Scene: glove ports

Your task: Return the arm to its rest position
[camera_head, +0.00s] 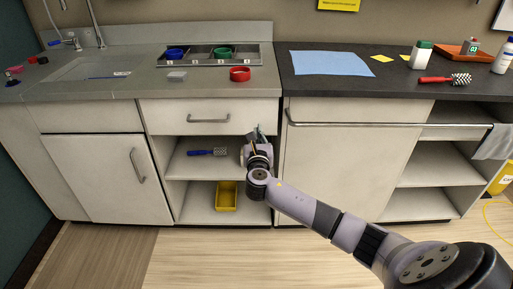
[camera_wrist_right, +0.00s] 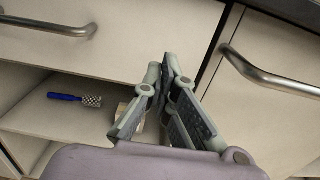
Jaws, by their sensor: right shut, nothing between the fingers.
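My right arm reaches in from the lower right in the head view. Its gripper (camera_head: 260,131) is in front of the open shelf unit, beside the right edge of the drawer front. In the right wrist view the fingers of the gripper (camera_wrist_right: 167,62) converge at their tips, shut and empty. Drawer and cabinet fronts lie beyond them. My left gripper is not in view.
A drawer handle (camera_head: 208,118) and a long bar handle (camera_head: 345,124) stick out near the gripper. A blue-handled brush (camera_head: 207,152) lies on the upper shelf, a yellow bin (camera_head: 227,196) below. A red ring (camera_head: 240,74) is on the grey counter. The floor in front is clear.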

